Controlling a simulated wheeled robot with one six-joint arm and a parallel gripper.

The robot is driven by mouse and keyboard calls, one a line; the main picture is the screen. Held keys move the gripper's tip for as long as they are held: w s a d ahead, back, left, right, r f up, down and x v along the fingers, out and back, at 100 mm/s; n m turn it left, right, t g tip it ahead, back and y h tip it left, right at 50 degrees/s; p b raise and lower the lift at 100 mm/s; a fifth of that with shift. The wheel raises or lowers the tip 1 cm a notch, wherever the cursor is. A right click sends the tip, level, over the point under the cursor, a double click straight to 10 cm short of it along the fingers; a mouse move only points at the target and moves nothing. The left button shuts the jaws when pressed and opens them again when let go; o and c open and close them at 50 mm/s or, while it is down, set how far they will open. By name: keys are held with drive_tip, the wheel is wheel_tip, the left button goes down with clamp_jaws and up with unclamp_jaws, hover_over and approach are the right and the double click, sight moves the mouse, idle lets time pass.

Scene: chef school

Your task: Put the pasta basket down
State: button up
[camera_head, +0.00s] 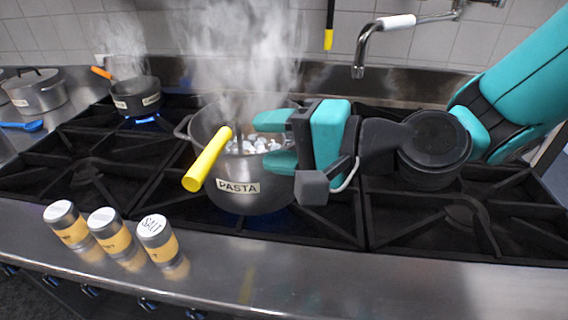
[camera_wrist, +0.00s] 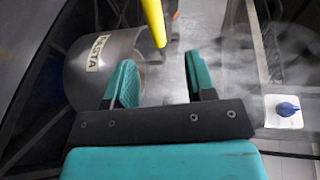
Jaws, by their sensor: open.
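The pasta basket's yellow handle (camera_head: 207,160) sticks out over the near rim of the pot labelled PASTA (camera_head: 248,196), and the basket itself is mostly hidden inside the pot. White contents and steam show in the pot, which stands on the stove. My gripper (camera_head: 262,140) is open at the pot's right side, its teal fingers pointing left over the rim. In the wrist view, the yellow handle (camera_wrist: 154,20) shows beyond the open fingers (camera_wrist: 160,84), apart from them, and the pot (camera_wrist: 105,70) lies to the left. Nothing is held.
Three shakers (camera_head: 112,234), one marked SALT, stand on the steel front edge. A small steaming pot (camera_head: 136,98) with an orange handle is at the back left. A faucet (camera_head: 372,40) hangs behind my arm. The burners to the right are free of pots.

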drive_tip(key=shift+s+d+b, duration=0.3)
drive_tip(key=shift+d+b, duration=0.35)
drive_tip(key=shift+b, duration=0.25)
drive_tip(key=s+d+f+n+g+h, duration=0.2)
drive_tip(key=s+d+n+g+h, duration=0.1)
drive_tip(key=s+d+n+h, duration=0.2)
drive_tip(key=s+d+f+n+g+h, duration=0.3)
drive_tip(key=s+d+n+h, duration=0.2)
drive_tip(key=d, duration=0.5)
drive_tip(key=shift+s+f+n, duration=0.2)
drive_tip(key=shift+s+n, duration=0.2)
drive_tip(key=shift+n, duration=0.4)
